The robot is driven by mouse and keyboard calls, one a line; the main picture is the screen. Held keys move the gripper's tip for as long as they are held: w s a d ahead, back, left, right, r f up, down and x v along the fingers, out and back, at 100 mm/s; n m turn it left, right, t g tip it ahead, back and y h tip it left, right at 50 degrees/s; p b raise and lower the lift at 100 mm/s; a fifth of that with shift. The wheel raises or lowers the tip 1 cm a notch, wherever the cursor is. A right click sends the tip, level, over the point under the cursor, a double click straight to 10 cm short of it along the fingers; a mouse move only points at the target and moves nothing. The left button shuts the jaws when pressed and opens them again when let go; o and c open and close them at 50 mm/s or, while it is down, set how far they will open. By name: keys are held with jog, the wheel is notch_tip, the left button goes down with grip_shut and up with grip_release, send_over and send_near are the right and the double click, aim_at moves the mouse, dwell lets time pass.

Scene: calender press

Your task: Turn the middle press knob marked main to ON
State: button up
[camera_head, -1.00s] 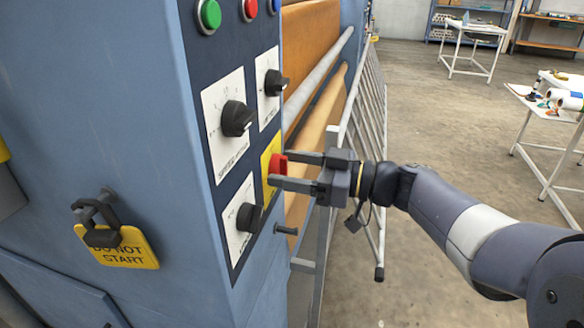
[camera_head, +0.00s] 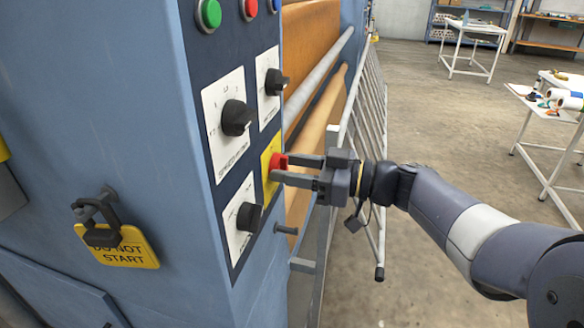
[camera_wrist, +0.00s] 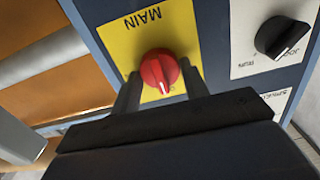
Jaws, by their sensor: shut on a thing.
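The red main knob (camera_head: 279,162) sits on a yellow plate (camera_head: 268,171) on the side of the blue press. In the wrist view the red knob (camera_wrist: 160,68) shows a white pointer line, aimed toward the bottom of the picture. The yellow plate (camera_wrist: 122,44) there reads MAIN; I cannot read any position marks. My gripper (camera_head: 281,169) is shut on the red knob, one finger on each side. Both fingers also flank it in the wrist view (camera_wrist: 161,84). The fingers and gripper body hide part of the plate.
Black knobs on white plates surround it: upper left (camera_head: 237,118), upper right (camera_head: 275,83) and below (camera_head: 248,216). Green (camera_head: 209,14) and red (camera_head: 250,9) buttons sit above. A DO NOT START tag (camera_head: 118,249) hangs at left. A metal guard (camera_head: 366,125) stands beyond my gripper.

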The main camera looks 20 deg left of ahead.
jog(key=shift+m+p, duration=0.7)
jog(key=shift+m, duration=8.1)
jog(key=shift+f, duration=0.1)
jog(key=o, duration=1)
jog(key=shift+w, duration=0.1)
jog(key=shift+c, duration=0.2)
